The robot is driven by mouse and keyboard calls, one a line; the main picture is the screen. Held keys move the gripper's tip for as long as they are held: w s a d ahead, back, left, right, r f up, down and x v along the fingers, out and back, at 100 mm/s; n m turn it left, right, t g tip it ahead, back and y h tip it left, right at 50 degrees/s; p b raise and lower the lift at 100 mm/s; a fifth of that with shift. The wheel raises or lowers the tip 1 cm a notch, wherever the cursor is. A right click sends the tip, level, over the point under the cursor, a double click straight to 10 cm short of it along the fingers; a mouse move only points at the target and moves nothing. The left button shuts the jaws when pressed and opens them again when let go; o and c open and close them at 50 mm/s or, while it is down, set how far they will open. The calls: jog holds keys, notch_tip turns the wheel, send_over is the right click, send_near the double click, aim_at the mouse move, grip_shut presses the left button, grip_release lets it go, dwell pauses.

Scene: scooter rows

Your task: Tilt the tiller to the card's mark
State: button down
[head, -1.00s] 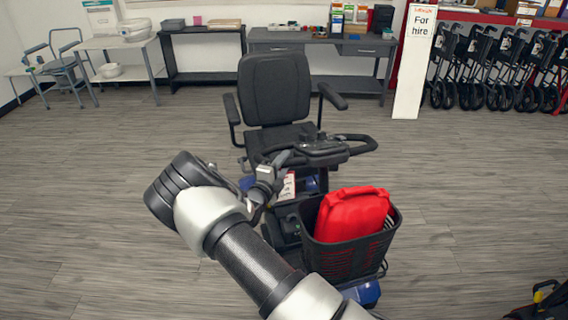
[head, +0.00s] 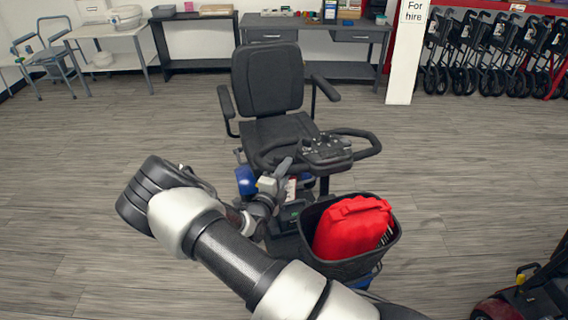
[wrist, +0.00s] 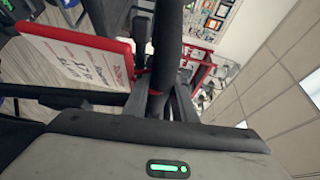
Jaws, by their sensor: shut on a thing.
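The tiller (head: 328,151) of the scooter, with its black console and loop handlebar, stands between the seat and the front basket. My gripper (head: 281,178) reaches it from the left below the console. In the wrist view my gripper (wrist: 162,98) is shut on a dark bar of the tiller (wrist: 168,45). A white card (wrist: 78,62) with a red edge and red and dark writing hangs beside the bar. In the head view the card (head: 292,188) is small and partly hidden behind my gripper. I cannot make out a tilt mark on it.
A black basket (head: 396,240) holding a red container (head: 352,226) sits at the scooter's front, close to my arm. The seat (head: 268,80) is behind the tiller. Another scooter (head: 530,295) stands at the lower right. Open floor lies on both sides.

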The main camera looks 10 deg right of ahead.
jog(key=c, duration=1.5)
grip_release()
jog(key=shift+a, duration=0.1)
jog(key=v, duration=1.7)
jog(key=shift+s, duration=0.15)
